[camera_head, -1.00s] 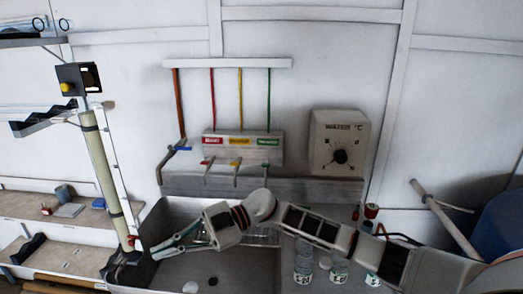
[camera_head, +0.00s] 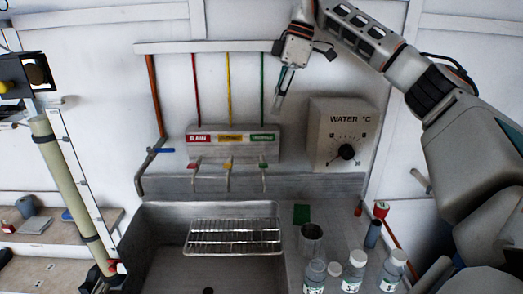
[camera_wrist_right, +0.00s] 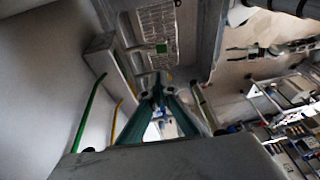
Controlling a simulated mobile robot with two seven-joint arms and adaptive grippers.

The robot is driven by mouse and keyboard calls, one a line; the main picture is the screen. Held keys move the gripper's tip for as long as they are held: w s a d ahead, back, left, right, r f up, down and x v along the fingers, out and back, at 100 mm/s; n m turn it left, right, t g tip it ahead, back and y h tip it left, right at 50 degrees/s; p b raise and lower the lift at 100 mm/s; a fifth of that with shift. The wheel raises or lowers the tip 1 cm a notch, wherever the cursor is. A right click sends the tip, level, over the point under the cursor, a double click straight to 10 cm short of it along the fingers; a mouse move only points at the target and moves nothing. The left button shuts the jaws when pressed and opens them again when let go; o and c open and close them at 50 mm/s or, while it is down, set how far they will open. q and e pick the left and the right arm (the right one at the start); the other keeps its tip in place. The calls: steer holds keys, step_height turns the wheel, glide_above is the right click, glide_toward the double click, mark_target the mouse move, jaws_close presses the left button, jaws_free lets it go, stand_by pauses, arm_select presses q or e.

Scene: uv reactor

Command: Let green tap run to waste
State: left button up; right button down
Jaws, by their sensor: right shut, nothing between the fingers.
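The green tap (camera_head: 263,165) is the right one of three coloured taps under a labelled wall panel (camera_head: 240,142). Its green pipe (camera_head: 262,90) runs up the wall and also shows in the right wrist view (camera_wrist_right: 88,112). Below is a metal sink (camera_head: 165,225) with a wire rack (camera_head: 235,238) across it and a dark drain hole (camera_head: 208,290). I see no clear stream of water. My right gripper (camera_head: 280,94) points down, shut and empty, above the green tap and right of its pipe. Its fingers (camera_wrist_right: 158,92) meet in the wrist view. My left gripper is out of view.
A water temperature dial box (camera_head: 342,135) is on the wall to the right. A beaker (camera_head: 311,238) and several labelled bottles (camera_head: 354,268) stand on the right drainer beside a green square (camera_head: 301,214). A tall tube (camera_head: 70,180) stands left of the sink.

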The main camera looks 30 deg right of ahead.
glide_toward(262, 164)
steer(key=x, duration=0.6)
steer(key=shift+f, duration=0.2)
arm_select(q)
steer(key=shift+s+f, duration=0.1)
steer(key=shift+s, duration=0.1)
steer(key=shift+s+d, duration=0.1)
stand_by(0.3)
